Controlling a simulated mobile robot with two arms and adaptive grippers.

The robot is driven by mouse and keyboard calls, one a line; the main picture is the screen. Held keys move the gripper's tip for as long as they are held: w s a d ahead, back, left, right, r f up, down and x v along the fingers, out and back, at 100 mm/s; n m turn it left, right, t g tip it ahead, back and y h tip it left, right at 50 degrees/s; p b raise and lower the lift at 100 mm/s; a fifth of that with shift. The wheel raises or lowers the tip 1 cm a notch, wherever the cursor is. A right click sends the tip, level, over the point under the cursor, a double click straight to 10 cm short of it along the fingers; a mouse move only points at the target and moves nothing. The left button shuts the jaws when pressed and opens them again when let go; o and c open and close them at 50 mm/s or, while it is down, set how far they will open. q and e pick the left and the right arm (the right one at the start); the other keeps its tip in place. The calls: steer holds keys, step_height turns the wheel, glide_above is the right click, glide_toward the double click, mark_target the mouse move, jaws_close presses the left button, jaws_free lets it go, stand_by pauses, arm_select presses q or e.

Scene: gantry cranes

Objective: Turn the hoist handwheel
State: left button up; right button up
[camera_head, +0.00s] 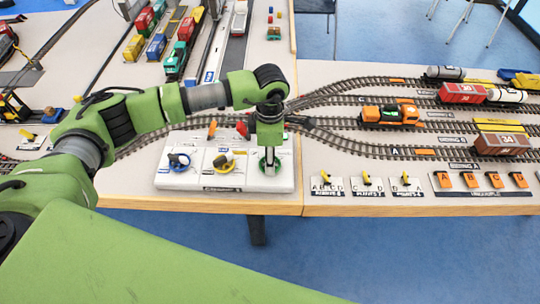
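A white control panel (168,182) at the table's front edge carries three small handwheels: blue (179,161) on the left, yellow (224,162) in the middle and green (262,165) on the right. Their labels are too small to read, so I cannot tell which is the hoist handwheel. My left gripper (269,168) points straight down at the green handwheel and hides much of it. I cannot tell whether its fingers touch the wheel or how far apart they are. My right gripper is not in view.
A red lever (242,129) and an orange one (212,129) stand behind the handwheels. Model tracks run to the right, with an orange locomotive (390,114) and several wagons. Small yellow switches (326,178) line the front edge. Toy trucks stand at the back left.

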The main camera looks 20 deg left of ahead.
arm_select(q)
steer(key=shift+f+n+b, duration=0.15)
steer(key=shift+n+b, duration=0.8)
steer(key=shift+n, duration=0.15)
steer(key=n+b, duration=0.1)
steer(key=n, duration=0.1)
steer(key=shift+n+b, duration=0.3)
steer(key=n+b, duration=0.1)
steer(key=n, duration=0.2)
steer(key=shift+b, duration=0.3)
steer(key=shift+n+b, duration=0.3)
steer(key=shift+n, duration=0.5)
steer(key=shift+r, duration=0.2)
steer(key=o, duration=1.1)
